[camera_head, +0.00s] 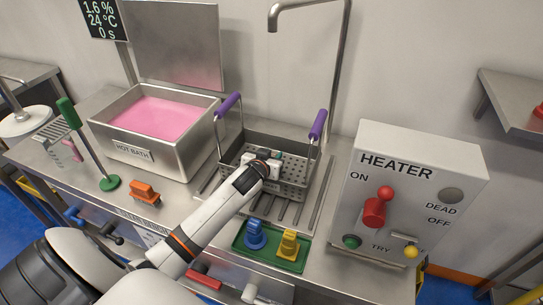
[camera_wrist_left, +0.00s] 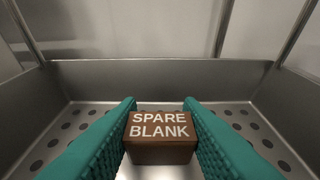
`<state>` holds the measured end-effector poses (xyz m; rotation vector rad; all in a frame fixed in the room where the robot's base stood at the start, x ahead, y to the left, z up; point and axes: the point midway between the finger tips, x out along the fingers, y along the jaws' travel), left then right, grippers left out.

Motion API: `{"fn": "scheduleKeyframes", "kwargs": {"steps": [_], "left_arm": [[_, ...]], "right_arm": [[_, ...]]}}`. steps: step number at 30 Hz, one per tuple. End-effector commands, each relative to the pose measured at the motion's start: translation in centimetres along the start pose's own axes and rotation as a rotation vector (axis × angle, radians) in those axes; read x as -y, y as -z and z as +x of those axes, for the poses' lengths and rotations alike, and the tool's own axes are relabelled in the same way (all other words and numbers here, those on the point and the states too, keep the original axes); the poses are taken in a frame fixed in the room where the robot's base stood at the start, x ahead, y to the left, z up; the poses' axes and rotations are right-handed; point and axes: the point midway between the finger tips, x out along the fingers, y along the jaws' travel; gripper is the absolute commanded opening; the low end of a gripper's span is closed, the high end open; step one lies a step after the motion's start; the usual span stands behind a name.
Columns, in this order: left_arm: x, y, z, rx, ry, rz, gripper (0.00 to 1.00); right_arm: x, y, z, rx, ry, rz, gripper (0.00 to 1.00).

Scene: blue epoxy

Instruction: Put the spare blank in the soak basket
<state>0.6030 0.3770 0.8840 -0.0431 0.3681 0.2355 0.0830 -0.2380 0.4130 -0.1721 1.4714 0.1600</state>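The soak basket (camera_head: 292,188) is a perforated metal basket with two upright purple-gripped handles, set over the counter's drain slots. My left gripper (camera_head: 274,161) reaches down into it from the front left. In the left wrist view, the teal fingers (camera_wrist_left: 160,125) are closed against both sides of a brown block lettered SPARE BLANK, the spare blank (camera_wrist_left: 160,140). The basket's far wall (camera_wrist_left: 160,80) and perforated floor surround it. I cannot tell whether the blank touches the floor. In the head view the wrist hides most of the blank. My right gripper is out of view.
The hot bath (camera_head: 193,152) with pink liquid stands left of the basket, the heater box (camera_head: 410,190) right. A green tray (camera_head: 262,257) with blue and yellow pieces lies in front. A tall faucet pipe (camera_head: 341,75) rises behind. An orange piece (camera_head: 145,192) sits front left.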

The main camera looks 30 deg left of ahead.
Motion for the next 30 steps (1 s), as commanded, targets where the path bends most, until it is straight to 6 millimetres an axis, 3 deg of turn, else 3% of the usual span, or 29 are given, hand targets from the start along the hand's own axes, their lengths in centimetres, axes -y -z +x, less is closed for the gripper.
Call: {"fn": "scheduleKeyframes", "kwargs": {"steps": [1,4,12,17,30], "left_arm": [[0.1,0.9,0.0,-0.017,0.000,0.002,0.41],[0.1,1.1,0.0,-0.020,0.000,0.002,0.54],[0.2,1.3,0.0,-0.026,0.000,0.003,0.54],[0.2,-0.3,-0.6,-0.024,0.001,0.006,0.54],[0.1,-0.5,-9.7,-0.014,0.002,0.001,0.54]], "right_arm": [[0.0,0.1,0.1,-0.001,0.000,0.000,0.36],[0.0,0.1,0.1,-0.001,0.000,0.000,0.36],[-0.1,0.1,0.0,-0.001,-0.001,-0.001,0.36],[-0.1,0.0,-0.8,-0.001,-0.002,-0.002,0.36],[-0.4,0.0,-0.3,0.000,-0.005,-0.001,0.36]]}}
